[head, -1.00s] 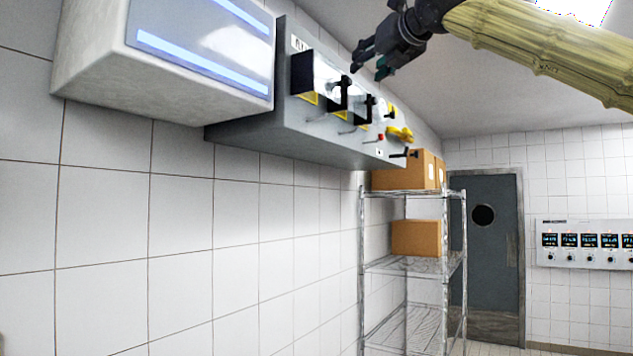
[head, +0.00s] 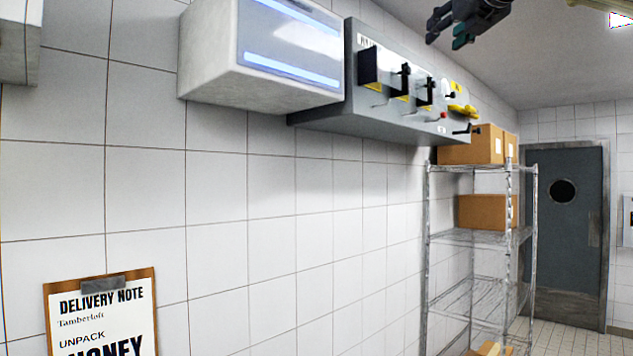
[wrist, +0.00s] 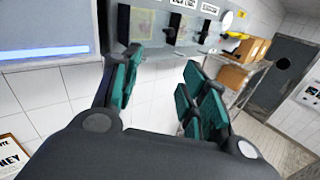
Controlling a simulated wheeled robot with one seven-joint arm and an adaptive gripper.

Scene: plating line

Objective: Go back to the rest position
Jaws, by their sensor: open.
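My gripper (head: 447,30) is at the top of the head view, dark with green finger pads. It is in the air in front of the wall panel and apart from it. In the wrist view my gripper (wrist: 160,92) shows its two green-padded fingers spread apart with nothing between them. The grey wall panel (head: 330,122) carries several black levers, a red button and a yellow part. In the wrist view the panel (wrist: 160,68) lies beyond the fingertips.
A white box with blue light strips (head: 215,60) hangs left of the panel. A wire shelf (head: 470,236) holds cardboard boxes (head: 483,212). A grey door (head: 570,230) stands at the far right. A clipboard reading "Delivery note" (head: 103,310) is on the wall. Tiled floor shows by the door.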

